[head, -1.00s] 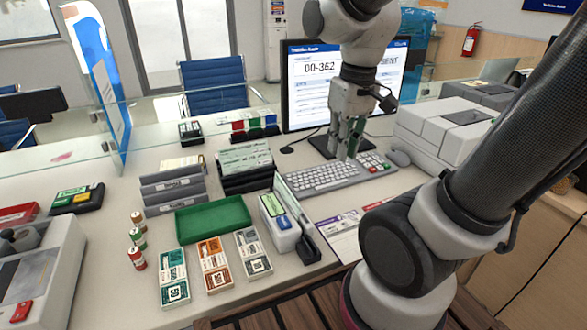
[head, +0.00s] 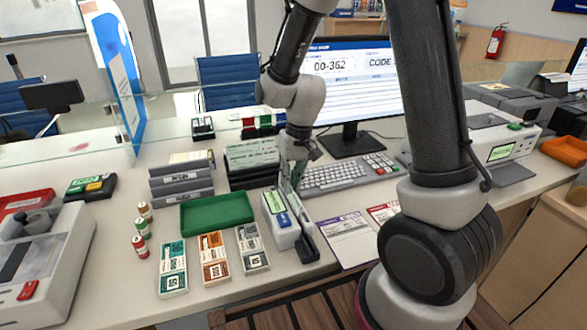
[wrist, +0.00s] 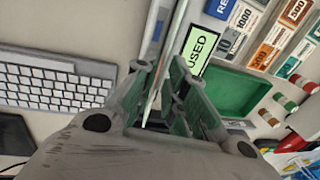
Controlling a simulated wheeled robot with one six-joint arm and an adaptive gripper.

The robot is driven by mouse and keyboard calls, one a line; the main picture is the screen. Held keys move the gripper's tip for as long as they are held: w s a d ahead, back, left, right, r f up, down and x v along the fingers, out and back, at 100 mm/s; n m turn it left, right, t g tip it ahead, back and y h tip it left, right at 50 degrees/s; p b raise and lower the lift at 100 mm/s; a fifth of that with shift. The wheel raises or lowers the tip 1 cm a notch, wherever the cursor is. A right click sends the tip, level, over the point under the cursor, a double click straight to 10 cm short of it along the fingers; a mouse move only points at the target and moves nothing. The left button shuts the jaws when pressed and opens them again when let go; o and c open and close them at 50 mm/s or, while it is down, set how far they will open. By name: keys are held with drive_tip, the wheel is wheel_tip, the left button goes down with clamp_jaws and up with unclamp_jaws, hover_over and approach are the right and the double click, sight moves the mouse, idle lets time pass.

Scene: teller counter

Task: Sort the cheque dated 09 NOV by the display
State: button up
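My gripper (head: 290,182) points down beside the white stamp-like unit (head: 279,222), at the back of a dark upright slot holder (head: 307,242). In the wrist view my two green-grey fingers (wrist: 167,92) stand apart, with a thin pale upright sheet (wrist: 166,62) between them; I cannot tell whether they touch it. No date can be read on it. Another pale green cheque (head: 252,153) leans in the black rack (head: 252,178). The display (head: 345,92) reads "00-362" and "CODE", the rest partly hidden by my arm. A grey tiered sorter (head: 181,194) has labels too small to read.
A green tray (head: 216,222) and banknote bundles (head: 214,258) lie left of the unit. The keyboard (head: 340,176) is right of my gripper. Two printed sheets (head: 345,232) lie in front. A glass screen (head: 75,145) lines the far edge.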

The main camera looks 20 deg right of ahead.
drive_tip(key=shift+a+f, duration=0.15)
drive_tip(key=shift+f, duration=0.95)
drive_tip(key=shift+c, duration=0.2)
clamp_jaws()
drive_tip(key=shift+r, duration=0.15)
wheel_tip(320, 180, up, 11)
idle(0.9)
drive_tip(key=shift+r, duration=0.1)
idle(0.4)
